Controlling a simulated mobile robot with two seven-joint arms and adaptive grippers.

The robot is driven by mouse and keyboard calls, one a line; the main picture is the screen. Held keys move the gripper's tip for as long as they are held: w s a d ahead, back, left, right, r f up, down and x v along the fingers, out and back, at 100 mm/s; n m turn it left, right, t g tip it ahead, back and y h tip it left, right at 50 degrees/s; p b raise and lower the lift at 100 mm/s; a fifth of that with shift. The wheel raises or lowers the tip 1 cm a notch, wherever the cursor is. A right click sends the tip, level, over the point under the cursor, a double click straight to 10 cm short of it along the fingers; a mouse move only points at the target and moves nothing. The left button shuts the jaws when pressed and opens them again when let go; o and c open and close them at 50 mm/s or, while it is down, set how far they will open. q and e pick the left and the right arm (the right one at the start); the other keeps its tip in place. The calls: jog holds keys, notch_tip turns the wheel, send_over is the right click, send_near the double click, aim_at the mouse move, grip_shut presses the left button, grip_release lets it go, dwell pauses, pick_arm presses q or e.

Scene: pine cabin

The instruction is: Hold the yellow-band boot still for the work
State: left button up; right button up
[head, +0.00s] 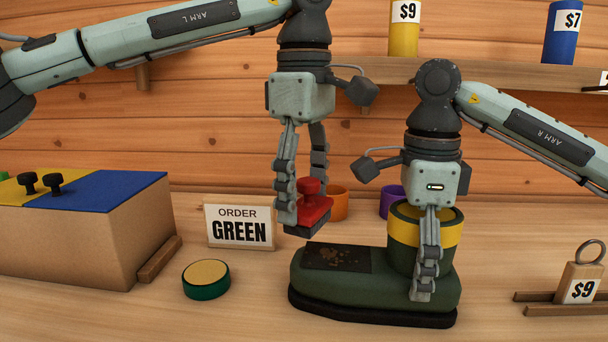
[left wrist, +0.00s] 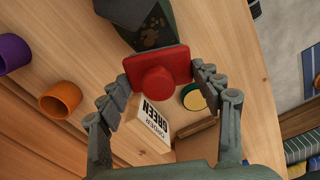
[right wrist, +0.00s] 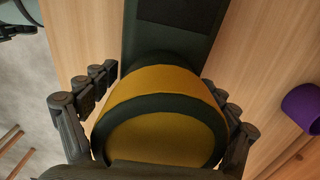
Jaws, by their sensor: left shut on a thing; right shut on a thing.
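The dark green boot (head: 375,279) with the yellow band (head: 453,234) stands on the table, its toe to the left. A dark patch with brown smudges (head: 337,258) lies on its top. My right gripper (head: 424,290) is shut on the boot's shaft, fingers at either side; the right wrist view shows the yellow band (right wrist: 165,90) between them. My left gripper (head: 300,205) is shut on a red brush (head: 312,209) with dark bristles. It holds the brush above the boot's toe end; the left wrist view shows the brush's red back (left wrist: 158,80) between the fingers.
A sign reading ORDER GREEN (head: 240,227) stands behind a green tin with a tan top (head: 206,279). A box with yellow and blue lids (head: 85,235) is at left. Orange (head: 339,203) and purple (head: 391,201) cups stand behind.

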aim_at(300, 180)
pick_arm(q)
jog(key=shift+f, duration=0.9)
jog(key=shift+d+f, duration=0.3)
jog(key=shift+f, duration=0.45)
jog(key=shift+d+f, duration=0.25)
jog(key=shift+f, duration=0.45)
jog(key=shift+c, duration=0.6)
jog(key=shift+s+d, duration=0.15)
jog(key=shift+d, duration=1)
jog(key=shift+w+a, duration=0.2)
jog(key=shift+a, duration=1.6)
jog(key=shift+s+d+r, duration=0.1)
jog(key=shift+r, duration=4.2)
jog(key=shift+s+a+f, duration=0.15)
jog(key=shift+s+a, duration=0.05)
jog(key=shift+s, duration=0.05)
